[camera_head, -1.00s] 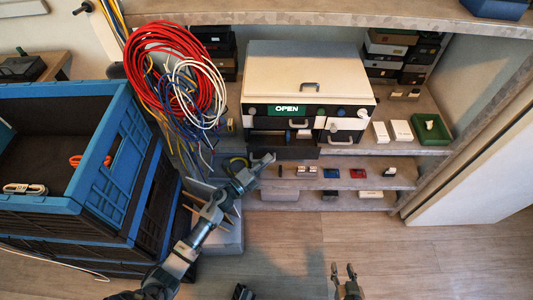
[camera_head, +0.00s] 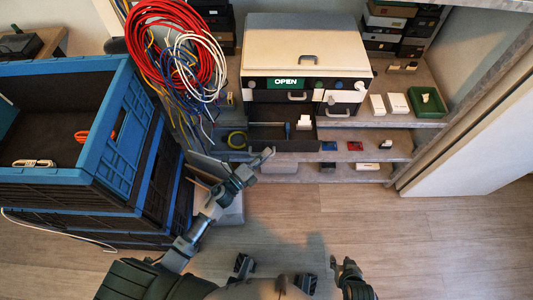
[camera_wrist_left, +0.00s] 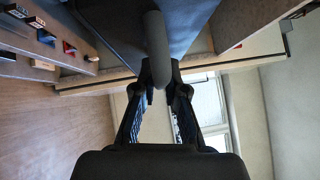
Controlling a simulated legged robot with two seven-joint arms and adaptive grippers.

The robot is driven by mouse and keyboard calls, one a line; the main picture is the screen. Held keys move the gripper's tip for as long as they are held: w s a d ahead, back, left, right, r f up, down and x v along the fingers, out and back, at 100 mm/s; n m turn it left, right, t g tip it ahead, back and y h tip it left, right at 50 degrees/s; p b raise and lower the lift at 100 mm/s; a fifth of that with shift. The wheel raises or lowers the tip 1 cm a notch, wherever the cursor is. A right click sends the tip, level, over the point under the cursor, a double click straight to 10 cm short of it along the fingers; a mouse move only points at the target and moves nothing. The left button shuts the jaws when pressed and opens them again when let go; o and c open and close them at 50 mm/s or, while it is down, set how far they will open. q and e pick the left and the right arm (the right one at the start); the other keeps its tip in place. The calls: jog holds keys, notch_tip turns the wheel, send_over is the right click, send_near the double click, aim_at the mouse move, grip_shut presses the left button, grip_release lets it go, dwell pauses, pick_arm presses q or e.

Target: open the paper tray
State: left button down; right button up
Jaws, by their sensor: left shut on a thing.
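The white machine (camera_head: 303,48) with a green OPEN label stands on the shelf. My left gripper (camera_head: 267,154) is at the tray's front left. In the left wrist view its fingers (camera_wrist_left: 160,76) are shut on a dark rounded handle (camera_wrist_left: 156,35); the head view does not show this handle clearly. My right gripper (camera_head: 344,266) is low in the picture, empty and away from the machine, its fingers slightly apart.
Blue-and-black crates (camera_head: 75,190) stand at the left. Red cable coils (camera_head: 165,40) and loose wires hang beside the machine. Lower shelves hold small parts, and a green tray (camera_head: 428,103) is at the right. The floor in front is clear.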

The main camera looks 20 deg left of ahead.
pick_arm(q)
jog(key=c, duration=1.2)
grip_release()
jog(key=shift+a+f, duration=0.25)
jog(key=shift+a, duration=0.3)
jog(key=v, duration=1.2)
pick_arm(e)
jog(key=shift+a+r, duration=0.1)
jog(key=shift+a, duration=0.2)
jog(key=shift+d, duration=0.1)
